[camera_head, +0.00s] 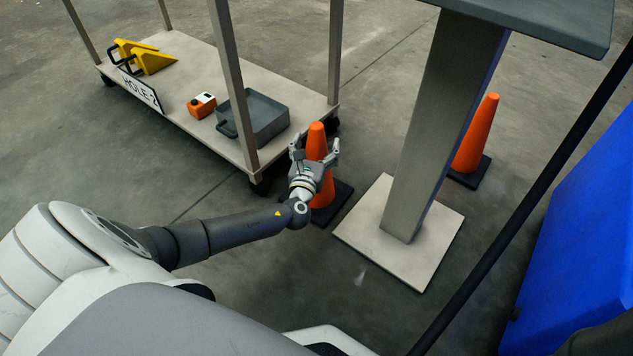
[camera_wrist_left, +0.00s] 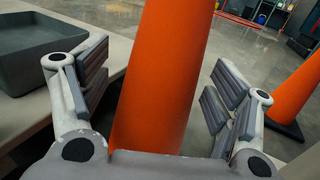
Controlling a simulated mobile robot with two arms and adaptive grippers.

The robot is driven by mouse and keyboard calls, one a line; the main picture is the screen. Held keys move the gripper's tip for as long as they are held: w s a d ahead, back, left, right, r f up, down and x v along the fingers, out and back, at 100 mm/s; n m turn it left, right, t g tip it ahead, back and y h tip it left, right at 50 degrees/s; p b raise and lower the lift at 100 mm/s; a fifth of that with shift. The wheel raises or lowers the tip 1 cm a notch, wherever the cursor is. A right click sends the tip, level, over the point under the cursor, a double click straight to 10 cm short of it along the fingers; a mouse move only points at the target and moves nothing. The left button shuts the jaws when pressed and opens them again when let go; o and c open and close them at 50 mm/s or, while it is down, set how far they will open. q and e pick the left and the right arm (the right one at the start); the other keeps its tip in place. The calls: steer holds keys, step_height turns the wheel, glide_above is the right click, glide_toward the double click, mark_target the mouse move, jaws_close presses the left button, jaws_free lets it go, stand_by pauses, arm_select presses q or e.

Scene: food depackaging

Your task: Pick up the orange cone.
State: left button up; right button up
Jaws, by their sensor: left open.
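An orange cone (camera_head: 317,143) with a dark square base stands upright on the floor between the trolley and a grey post. My left gripper (camera_head: 315,150) is open, with one finger on each side of the cone. In the left wrist view the cone (camera_wrist_left: 160,80) fills the middle between the two finger pads, with gaps showing on both sides; the pads appear apart from it. The cone's tip and base are out of that view. A second orange cone (camera_head: 476,135) stands behind the post and also shows in the left wrist view (camera_wrist_left: 296,92). My right gripper is not in view.
A trolley (camera_head: 190,75) with upright posts carries a grey bin (camera_head: 262,118), an orange box (camera_head: 202,105) and yellow wedges (camera_head: 150,60). The post (camera_head: 425,140) rises from a pale base plate (camera_head: 365,235) close right of the cone. A blue panel (camera_head: 580,240) stands at right.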

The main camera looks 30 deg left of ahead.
arm_select(q)
jaws_close()
stand_by(0.6)
steer(key=shift+r, duration=0.15)
